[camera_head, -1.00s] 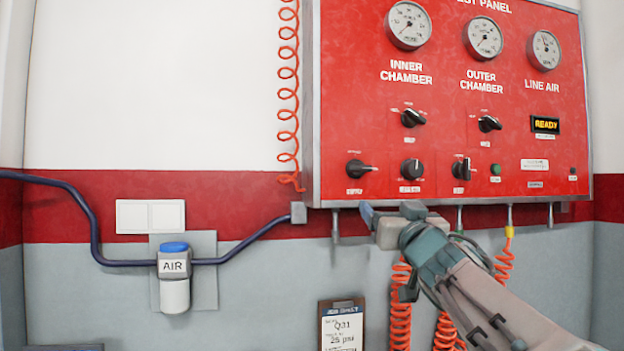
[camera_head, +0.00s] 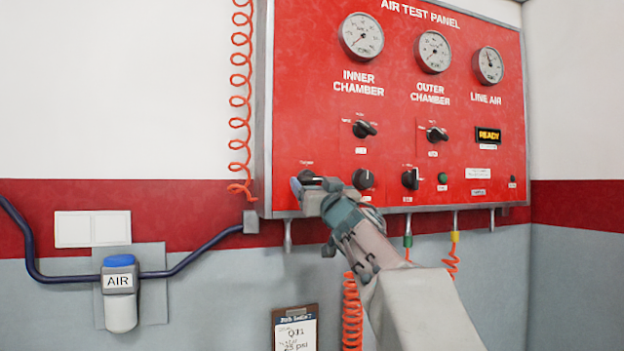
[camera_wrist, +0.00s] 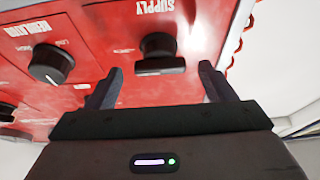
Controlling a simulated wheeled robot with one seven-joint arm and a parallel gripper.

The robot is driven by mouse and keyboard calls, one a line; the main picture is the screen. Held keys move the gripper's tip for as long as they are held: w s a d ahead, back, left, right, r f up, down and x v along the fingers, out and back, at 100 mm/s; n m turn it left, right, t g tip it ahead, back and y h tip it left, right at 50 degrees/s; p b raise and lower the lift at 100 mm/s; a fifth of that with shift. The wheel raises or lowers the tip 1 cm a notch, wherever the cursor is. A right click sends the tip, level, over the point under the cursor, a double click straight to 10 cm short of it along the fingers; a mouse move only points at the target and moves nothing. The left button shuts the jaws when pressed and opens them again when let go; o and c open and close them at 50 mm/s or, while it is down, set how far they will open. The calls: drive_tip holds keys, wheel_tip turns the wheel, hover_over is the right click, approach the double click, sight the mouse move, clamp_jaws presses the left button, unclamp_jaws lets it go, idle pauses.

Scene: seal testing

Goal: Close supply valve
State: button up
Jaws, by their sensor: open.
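The supply valve is a black knob (camera_wrist: 160,46) under the upside-down SUPPLY label in the wrist view. Its bar lies across the picture there, crosswise between my fingers. In the head view the supply knob (camera_head: 309,179) is at the lower left of the red panel, partly hidden by my gripper. My gripper (camera_wrist: 158,82) is open and empty, with one finger to each side of the knob and the knob just beyond the fingertips. In the head view my gripper (camera_head: 314,188) is at the panel's lower left corner. I see no contact.
The regulator knob (camera_wrist: 50,65) is close beside one finger in the wrist view. The red test panel (camera_head: 400,90) carries gauges, more knobs and a READY display (camera_head: 488,135). An orange coiled hose (camera_head: 240,100) hangs left of the panel. A blue-capped AIR unit (camera_head: 119,285) is at the lower left.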

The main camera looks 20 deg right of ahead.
drive_tip(key=shift+w+r, duration=0.25)
drive_tip(key=shift+w, duration=0.35)
drive_tip(key=c, duration=1)
